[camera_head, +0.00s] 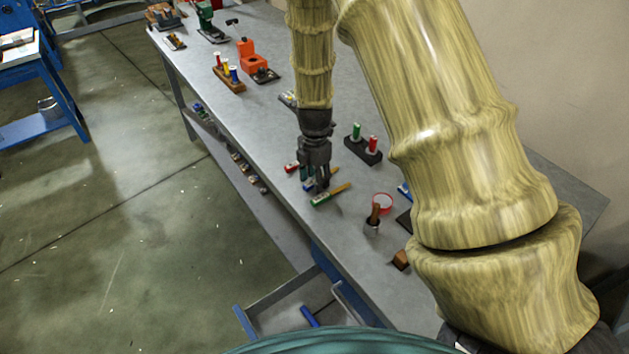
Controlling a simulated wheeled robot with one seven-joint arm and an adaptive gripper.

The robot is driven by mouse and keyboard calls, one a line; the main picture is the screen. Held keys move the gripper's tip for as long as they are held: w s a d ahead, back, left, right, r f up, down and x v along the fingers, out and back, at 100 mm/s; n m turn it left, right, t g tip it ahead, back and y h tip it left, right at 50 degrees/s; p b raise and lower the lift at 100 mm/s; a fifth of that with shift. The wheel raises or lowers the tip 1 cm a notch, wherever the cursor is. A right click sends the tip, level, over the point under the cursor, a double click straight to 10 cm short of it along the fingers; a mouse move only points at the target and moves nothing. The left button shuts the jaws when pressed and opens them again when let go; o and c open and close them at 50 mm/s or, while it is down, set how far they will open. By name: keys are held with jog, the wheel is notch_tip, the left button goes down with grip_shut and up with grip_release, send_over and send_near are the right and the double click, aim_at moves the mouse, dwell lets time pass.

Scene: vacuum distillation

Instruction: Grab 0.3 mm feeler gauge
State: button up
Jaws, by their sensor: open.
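Several small coloured pieces lie close together on the grey bench top and look like feeler gauges. One is red (291,168), one blue (307,186), and one green with a yellow-orange strip (320,199). Any size marks are too small to read, so I cannot tell which is 0.3 mm. My gripper (319,184) points down over this group, with its fingers among or just above the pieces. It is open. Its fingers partly hide the blue piece and the middle of the group. I cannot tell whether they touch anything.
A black stand (363,150) with green and red cylinders is right of my gripper. An orange device (258,66) is farther back. A drawer (290,307) is open below the front edge.

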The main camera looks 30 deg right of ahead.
grip_shut()
dwell(0.4)
